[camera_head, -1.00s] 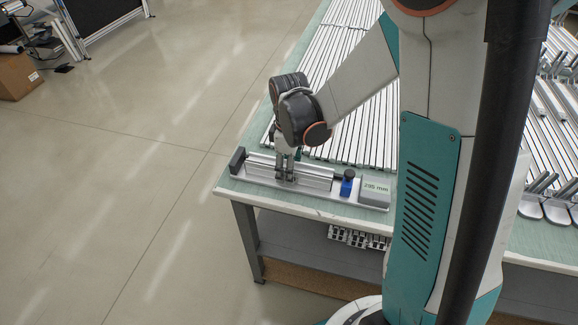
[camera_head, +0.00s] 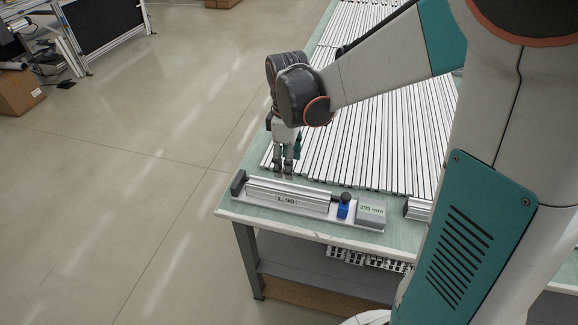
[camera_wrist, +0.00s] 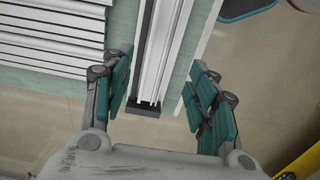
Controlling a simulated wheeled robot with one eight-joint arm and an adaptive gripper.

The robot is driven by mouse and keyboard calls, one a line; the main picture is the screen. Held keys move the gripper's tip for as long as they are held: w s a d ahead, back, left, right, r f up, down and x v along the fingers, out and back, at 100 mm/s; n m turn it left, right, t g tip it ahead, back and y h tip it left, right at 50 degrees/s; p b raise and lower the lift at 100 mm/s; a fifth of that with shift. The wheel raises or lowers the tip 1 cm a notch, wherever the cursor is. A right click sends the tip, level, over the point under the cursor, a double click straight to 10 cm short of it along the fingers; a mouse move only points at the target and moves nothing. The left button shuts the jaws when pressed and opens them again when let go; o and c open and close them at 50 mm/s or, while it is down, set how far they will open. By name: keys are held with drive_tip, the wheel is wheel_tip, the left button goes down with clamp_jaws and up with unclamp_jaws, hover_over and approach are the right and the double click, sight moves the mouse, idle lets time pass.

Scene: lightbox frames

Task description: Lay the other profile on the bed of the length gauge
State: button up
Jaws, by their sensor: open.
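The length gauge (camera_head: 300,210) lies along the near left edge of the table. It has a black end stop (camera_head: 238,183), a blue slider (camera_head: 343,208) and a grey display box (camera_head: 371,212) reading about 295 mm. A silver profile (camera_head: 285,195) with a label rests on its bed, between stop and slider. My gripper (camera_head: 283,170) is open and empty, above the gauge. In the wrist view its fingers (camera_wrist: 165,100) stand wide on both sides of the profile (camera_wrist: 165,50), apart from it. Another short silver profile (camera_head: 418,209) lies right of the display box, partly hidden by my arm.
Many long white and dark strips (camera_head: 370,130) cover the table behind the gauge. A lower shelf (camera_head: 320,270) holds small parts. Open floor (camera_head: 130,170) lies left of the table; a cardboard box (camera_head: 20,93) stands at far left.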

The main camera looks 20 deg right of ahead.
drive_tip(key=s+r+m+t, duration=0.7)
drive_tip(key=s+r+m, duration=0.3)
drive_tip(key=s, duration=0.5)
drive_tip(key=shift+r+m, duration=0.2)
drive_tip(key=shift+m, duration=0.2)
